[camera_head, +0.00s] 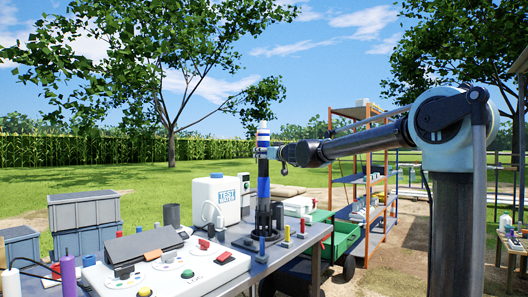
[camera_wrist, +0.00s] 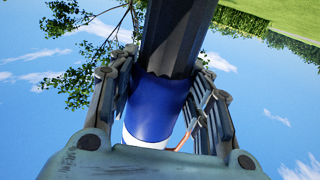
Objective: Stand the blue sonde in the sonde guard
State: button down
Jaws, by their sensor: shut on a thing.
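The blue sonde (camera_head: 263,187) is upright in the head view, with a white and blue striped top, dark body sections and a blue band. My gripper (camera_head: 273,153) is shut around its upper part. In the wrist view, the gripper's jaws (camera_wrist: 158,100) flank the sonde's blue band (camera_wrist: 158,105), with a dark section above it and a white section below it in the picture. The sonde's lower end is over a black base (camera_head: 243,242) on the table, which may belong to the sonde guard. I cannot tell whether the end is inside the guard or in front of it.
A white jug (camera_head: 215,200) and a dark cup (camera_head: 172,215) stand left of the sonde. A white control box (camera_head: 170,270) fills the table's front. Small coloured-top items (camera_head: 287,233) stand close right. A green cart (camera_head: 340,235) and orange shelf (camera_head: 366,175) are beyond the table.

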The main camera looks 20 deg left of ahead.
aim_at(266, 162)
jog(key=shift+f, duration=2.15)
jog(key=c, duration=0.8)
grip_release()
jog(key=shift+c, duration=0.2)
jog(key=shift+s, duration=0.1)
